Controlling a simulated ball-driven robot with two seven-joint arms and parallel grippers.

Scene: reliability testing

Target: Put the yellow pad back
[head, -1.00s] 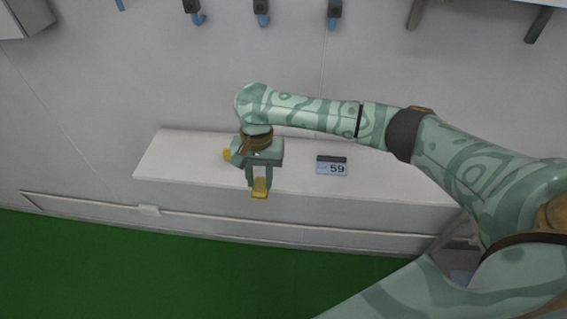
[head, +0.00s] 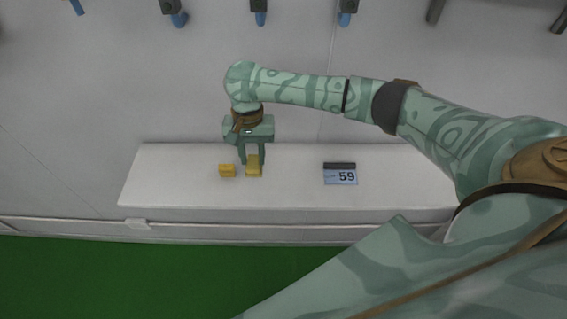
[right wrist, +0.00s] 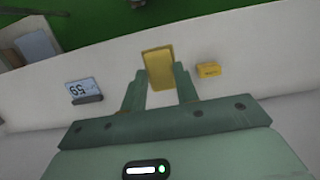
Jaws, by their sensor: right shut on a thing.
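The yellow pad (head: 253,168) is between the fingertips of my right gripper (head: 253,161), over the white shelf. In the right wrist view the pad (right wrist: 159,68) shows as a yellow rectangle at the tips of both fingers of the right gripper (right wrist: 160,82), which is shut on it. Whether the pad touches the shelf is hard to tell. A small yellow block (head: 227,170) lies on the shelf just left of the pad; it also shows in the right wrist view (right wrist: 209,70). My left gripper is not in view.
The white shelf (head: 290,195) runs along the grey wall. A blue card marked 59 with a dark holder (head: 340,174) stands on it to the right, with clear shelf between. Hooks with blue tips (head: 260,18) hang on the wall above. The green floor (head: 120,275) lies in front.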

